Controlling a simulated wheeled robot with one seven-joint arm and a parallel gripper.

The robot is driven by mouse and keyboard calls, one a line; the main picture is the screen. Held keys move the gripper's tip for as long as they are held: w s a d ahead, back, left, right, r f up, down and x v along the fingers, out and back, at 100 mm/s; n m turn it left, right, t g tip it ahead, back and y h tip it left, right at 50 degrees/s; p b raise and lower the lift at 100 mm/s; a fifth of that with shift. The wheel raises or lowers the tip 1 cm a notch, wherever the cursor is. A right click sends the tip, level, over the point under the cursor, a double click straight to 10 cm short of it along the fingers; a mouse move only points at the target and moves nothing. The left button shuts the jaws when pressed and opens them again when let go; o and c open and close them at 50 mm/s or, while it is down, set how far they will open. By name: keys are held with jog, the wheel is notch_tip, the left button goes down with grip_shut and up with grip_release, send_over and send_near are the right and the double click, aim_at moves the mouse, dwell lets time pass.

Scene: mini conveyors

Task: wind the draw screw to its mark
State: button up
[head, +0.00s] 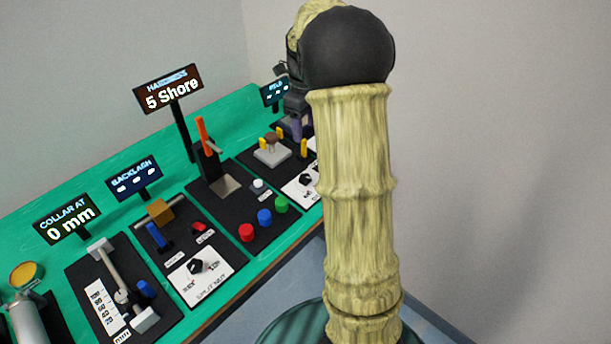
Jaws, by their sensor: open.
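The draw screw (112,272) is a pale metal rod on a dark base plate at the lower left. It runs from a grey block (100,248) at the back to another grey block (145,319) at the front. A small pale collar (122,297) sits near the front end, beside a white mm scale (106,309). A blue knob (146,288) stands to its right. The collar display (67,219) reads "COLLAR AT 0 mm". My gripper (297,127) is partly hidden behind my arm, open, over the far right of the bench, well away from the screw.
Right of the screw, a backlash display (134,178) stands behind a split-nut dial (197,266). Further right are red, blue and green buttons (264,217), an upright orange lever (203,135) and a display reading "5 Shore" (168,89). A cylinder (27,318) stands far left.

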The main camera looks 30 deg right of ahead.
aim_at(305, 177)
notch_tip(305, 177, down, 18)
jog(key=shift+r, duration=0.25)
dwell(0.6)
jog(key=c, duration=1)
